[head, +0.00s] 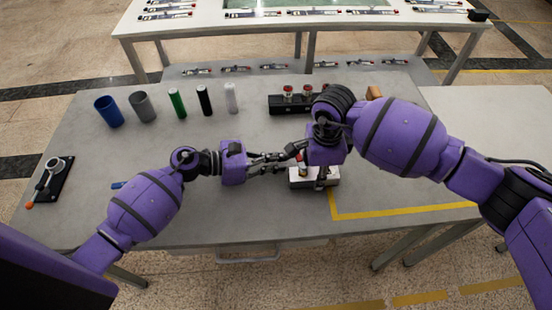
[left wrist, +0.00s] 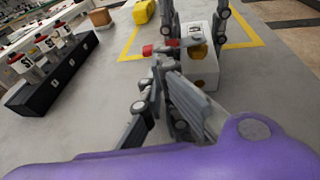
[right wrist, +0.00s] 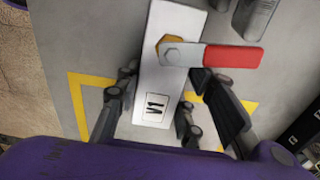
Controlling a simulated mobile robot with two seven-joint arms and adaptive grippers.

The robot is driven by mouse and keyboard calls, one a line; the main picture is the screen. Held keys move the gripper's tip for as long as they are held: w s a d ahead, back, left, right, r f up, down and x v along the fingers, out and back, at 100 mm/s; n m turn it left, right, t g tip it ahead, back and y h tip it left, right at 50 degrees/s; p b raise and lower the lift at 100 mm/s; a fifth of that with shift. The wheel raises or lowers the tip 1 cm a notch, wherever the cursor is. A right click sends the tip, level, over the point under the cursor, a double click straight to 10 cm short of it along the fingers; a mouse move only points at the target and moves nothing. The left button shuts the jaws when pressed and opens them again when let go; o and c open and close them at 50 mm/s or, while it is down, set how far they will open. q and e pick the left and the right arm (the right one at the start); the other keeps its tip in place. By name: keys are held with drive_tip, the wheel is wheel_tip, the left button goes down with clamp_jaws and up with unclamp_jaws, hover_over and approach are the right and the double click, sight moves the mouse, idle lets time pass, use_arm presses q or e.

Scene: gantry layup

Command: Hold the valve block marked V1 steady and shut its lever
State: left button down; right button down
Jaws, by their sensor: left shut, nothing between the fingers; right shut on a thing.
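The valve block marked V1 is a pale box (head: 300,184) near the middle of the table, also in the left wrist view (left wrist: 203,72) and, with its label, in the right wrist view (right wrist: 155,85). Its lever (right wrist: 233,57) has a red grip and sits on a brass nut (right wrist: 172,48). The lever points sideways, across the block's long side. My right gripper (right wrist: 158,112) is shut on the block from both sides. My left gripper (left wrist: 163,66) is shut and empty, close to the lever's red end (left wrist: 148,50); I cannot tell whether they touch.
A black rack (head: 277,104) with red-topped fittings stands behind. Several cylinders and cups (head: 143,107) stand at the back left. A black plate (head: 62,182) with an orange-tipped handle lies far left.

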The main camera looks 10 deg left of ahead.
use_arm(q)
drive_tip(key=shift+w+d+r, duration=0.1)
drive_tip(key=shift+w+d, duration=0.65)
drive_tip(key=shift+w, duration=0.1)
wheel_tip(320, 180, up, 2)
hover_over(252, 169)
drive_tip(key=shift+r, duration=0.1)
drive_tip(key=shift+s+a+m+g+h, duration=0.25)
drive_tip(key=shift+s+a+g, duration=0.1)
drive_tip(key=shift+a, duration=0.1)
drive_tip(key=shift+s+a+m+g+h, duration=0.15)
drive_tip(key=shift+s+a+m+g, duration=0.1)
drive_tip(key=shift+a+g, duration=0.15)
drive_tip(key=x, duration=1)
drive_tip(key=shift+a, duration=0.1)
drive_tip(key=shift+w, duration=0.1)
